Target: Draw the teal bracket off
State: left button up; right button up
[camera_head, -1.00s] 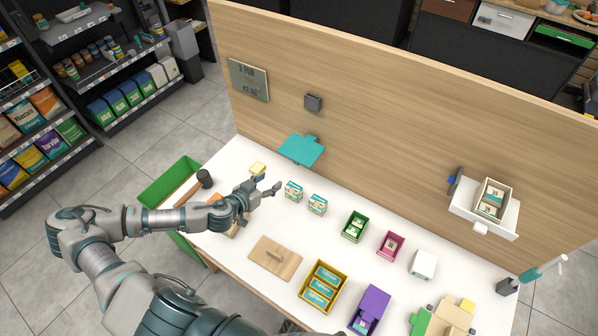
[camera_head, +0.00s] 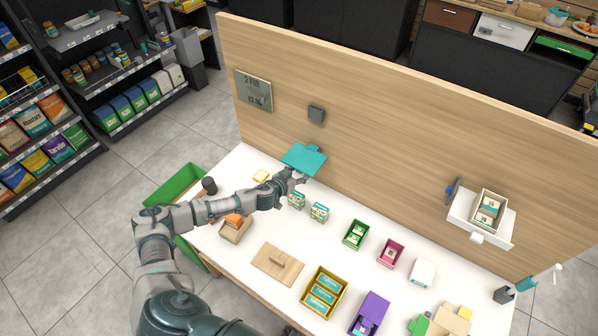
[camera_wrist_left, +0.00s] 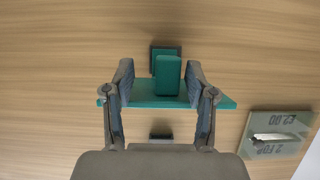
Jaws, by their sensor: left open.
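The teal bracket (camera_head: 304,158) is on the wooden back panel, its flat plate standing out over the counter, with a tab at its back edge. In the left wrist view the teal bracket (camera_wrist_left: 168,76) shows a raised block and a square piece against the panel. My left gripper (camera_head: 297,177) is just in front of the plate in the head view. In the left wrist view my left gripper (camera_wrist_left: 161,78) is open, its fingers on either side of the raised block with gaps visible. Whether they touch the plate I cannot tell. My right gripper is not in view.
A dark grey block (camera_head: 317,114) and a price sign (camera_head: 254,90) are on the panel near the bracket. Two small patterned boxes (camera_head: 319,212) stand below the gripper. A green box (camera_head: 355,235) and a wooden board with handle (camera_head: 278,264) are on the white counter.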

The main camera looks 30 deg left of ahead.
pick_arm(q)
jog(key=shift+w+a+f, duration=0.15)
jog(key=shift+w+a, duration=0.05)
jog(key=shift+a, duration=0.1)
jog(key=shift+a+f, duration=0.1)
jog(key=shift+a, duration=0.3)
jog(key=shift+c, duration=0.2)
jog(key=shift+a, duration=0.15)
jog(key=c, duration=0.4)
jog(key=shift+d, duration=0.2)
grip_shut()
jog(key=shift+d, duration=0.3)
jog(key=shift+d+r, duration=0.1)
jog(key=shift+r, duration=0.15)
jog(key=shift+r+p, duration=0.15)
jog(key=shift+p, duration=0.15)
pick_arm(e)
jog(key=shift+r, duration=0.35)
pick_arm(q)
jog(key=shift+a+r, duration=0.15)
jog(key=shift+a, duration=0.2)
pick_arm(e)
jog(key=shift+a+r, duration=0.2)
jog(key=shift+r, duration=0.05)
pick_arm(q)
jog(key=shift+d+r+p, duration=0.15)
jog(key=shift+p, duration=0.15)
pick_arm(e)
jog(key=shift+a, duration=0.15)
